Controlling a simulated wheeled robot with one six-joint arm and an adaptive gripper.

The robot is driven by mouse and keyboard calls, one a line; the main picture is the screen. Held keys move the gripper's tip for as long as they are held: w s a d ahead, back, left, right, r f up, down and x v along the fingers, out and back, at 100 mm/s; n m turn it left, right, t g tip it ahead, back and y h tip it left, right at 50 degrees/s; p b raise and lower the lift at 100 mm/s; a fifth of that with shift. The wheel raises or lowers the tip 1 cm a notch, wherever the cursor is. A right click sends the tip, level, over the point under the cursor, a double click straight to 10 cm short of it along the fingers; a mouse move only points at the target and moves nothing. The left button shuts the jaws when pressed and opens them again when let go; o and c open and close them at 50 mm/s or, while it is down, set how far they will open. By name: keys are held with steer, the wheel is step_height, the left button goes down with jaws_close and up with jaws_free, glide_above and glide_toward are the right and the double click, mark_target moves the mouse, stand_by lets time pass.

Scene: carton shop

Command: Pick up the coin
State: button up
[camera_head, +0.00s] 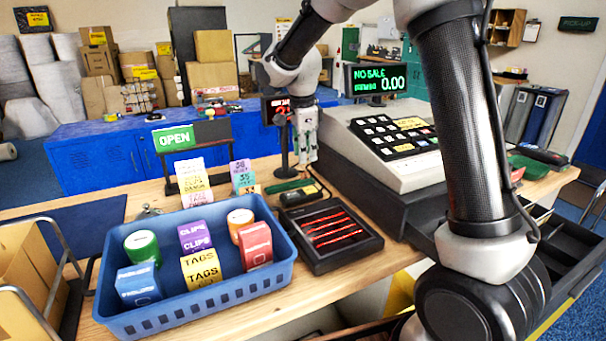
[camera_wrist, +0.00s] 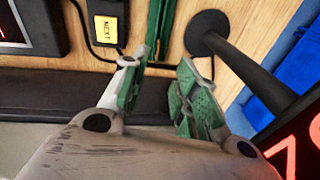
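I cannot make out a coin in either view. My gripper (camera_head: 306,158) hangs over the counter, between the small red-digit display and the cash register. In the wrist view its two green-padded fingers (camera_wrist: 162,75) are apart, with nothing seen between them. Below them lie a green strip-like item (camera_wrist: 160,28) and bare wood. The cash register (camera_head: 385,145) stands right of my gripper. A black open drawer (camera_head: 570,255) shows at the far right, partly hidden behind my arm.
A blue basket (camera_head: 200,318) of boxes and rolls stands front left on the wooden counter. A black tray (camera_head: 325,262) with red-edged slots lies beside it. A black display stand (camera_wrist: 212,40) and a small NEXT box (camera_wrist: 106,25) are close to my fingers.

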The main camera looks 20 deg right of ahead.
mark_target(305, 181)
steer(key=f, duration=0.6)
steer(key=shift+w+f, duration=0.2)
steer(key=shift+f, duration=0.1)
jaws_close()
